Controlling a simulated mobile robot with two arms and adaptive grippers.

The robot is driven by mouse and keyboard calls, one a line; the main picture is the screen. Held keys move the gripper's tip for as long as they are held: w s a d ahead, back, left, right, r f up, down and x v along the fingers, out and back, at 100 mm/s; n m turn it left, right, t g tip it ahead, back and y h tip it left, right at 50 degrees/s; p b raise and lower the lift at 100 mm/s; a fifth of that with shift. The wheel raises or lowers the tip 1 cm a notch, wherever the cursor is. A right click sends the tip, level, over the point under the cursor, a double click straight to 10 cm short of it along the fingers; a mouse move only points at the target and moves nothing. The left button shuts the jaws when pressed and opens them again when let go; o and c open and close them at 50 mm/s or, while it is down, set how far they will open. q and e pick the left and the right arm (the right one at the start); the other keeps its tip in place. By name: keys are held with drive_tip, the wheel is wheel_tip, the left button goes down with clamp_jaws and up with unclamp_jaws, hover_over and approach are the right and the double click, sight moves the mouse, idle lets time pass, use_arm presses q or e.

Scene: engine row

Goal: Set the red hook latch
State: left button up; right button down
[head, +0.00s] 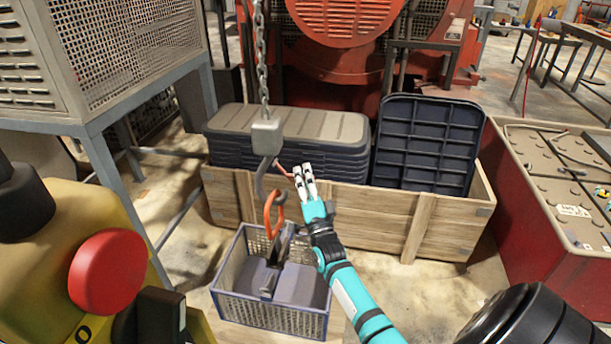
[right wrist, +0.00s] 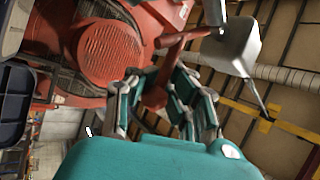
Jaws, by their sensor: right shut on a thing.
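The grey hook block (head: 267,137) hangs on a chain, with a dark hook (head: 259,184) below it. The red hook latch (head: 283,171) sticks out to the right under the block. My right gripper (head: 303,180) reaches up from below right and is shut on the latch. In the right wrist view the latch (right wrist: 154,95) is between the fingers, and the hook block (right wrist: 232,45) is at upper right. An orange ring (head: 281,213) is at the bottom of the hook; whether it is fully seated is unclear. My left gripper is not in view.
A blue crate (head: 285,318) with a grey part sits below the hook. Behind are a wooden box (head: 385,222), stacked dark trays (head: 290,125) and an upright tray (head: 428,145). A yellow control box with a red button (head: 108,270) fills the lower left.

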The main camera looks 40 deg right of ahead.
drive_tip(key=shift+a+f, duration=0.25)
drive_tip(key=shift+f, duration=0.35)
drive_tip(key=shift+a+f, duration=0.2)
drive_tip(key=shift+f, duration=0.4)
drive_tip(key=c, duration=1.5)
unclamp_jaws()
drive_tip(key=shift+w, duration=0.1)
drive_tip(key=shift+o, duration=0.9)
drive_tip(key=shift+r, duration=0.35)
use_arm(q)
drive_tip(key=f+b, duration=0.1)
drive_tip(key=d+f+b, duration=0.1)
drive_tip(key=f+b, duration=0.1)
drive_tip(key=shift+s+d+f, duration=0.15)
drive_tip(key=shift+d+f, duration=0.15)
use_arm(e)
drive_tip(key=s+a+f, duration=0.9)
drive_tip(key=s+f, duration=0.3)
drive_tip(key=s, duration=0.1)
drive_tip(key=shift+s, duration=0.15)
drive_tip(key=shift+a, duration=0.1)
